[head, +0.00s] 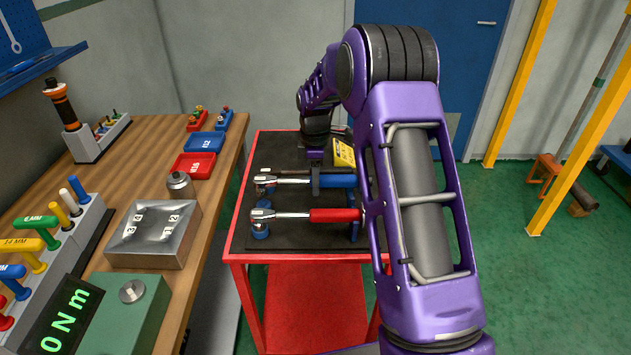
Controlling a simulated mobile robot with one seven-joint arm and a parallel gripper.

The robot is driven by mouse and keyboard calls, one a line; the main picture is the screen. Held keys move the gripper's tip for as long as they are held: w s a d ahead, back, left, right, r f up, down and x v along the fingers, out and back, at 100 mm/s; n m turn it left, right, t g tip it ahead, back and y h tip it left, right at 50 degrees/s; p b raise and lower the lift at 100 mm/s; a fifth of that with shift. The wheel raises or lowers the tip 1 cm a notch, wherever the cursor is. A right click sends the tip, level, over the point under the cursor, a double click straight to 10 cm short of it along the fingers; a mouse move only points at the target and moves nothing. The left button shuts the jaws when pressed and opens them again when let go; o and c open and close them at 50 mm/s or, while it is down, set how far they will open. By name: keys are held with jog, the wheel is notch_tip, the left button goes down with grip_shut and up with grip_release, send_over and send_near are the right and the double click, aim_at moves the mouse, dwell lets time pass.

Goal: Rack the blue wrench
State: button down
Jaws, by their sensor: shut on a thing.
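The blue wrench (338,181), a silver ratchet-headed tool with a blue handle, is over the black top of the red cart, its head to the left. My gripper (316,183) comes down from behind and is shut on it, near where the shaft meets the handle. The fingertips are small and dark, so the exact grip is hard to see. Whether the wrench touches anything beneath it cannot be told. A red-handled wrench (335,215) lies parallel in front, with blue supports (260,230) under its ends. My arm hides the cart's right side.
A wooden bench (220,163) on the left holds red and blue trays (194,165), a metal block (153,234), a green box with a display (130,311) and a rack of coloured-handled tools (45,255). A yellow item (343,153) lies at the cart's back. The cart's front-left top is bare.

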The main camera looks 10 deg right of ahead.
jog(key=shift+f+b, duration=0.9)
jog(key=shift+f, duration=1.1)
dwell(1.9)
jog(key=shift+c, duration=2.3)
grip_release()
notch_tip(320, 180, up, 17)
jog(key=p, duration=0.1)
jog(key=shift+r+p, duration=0.2)
jog(key=shift+p, duration=0.15)
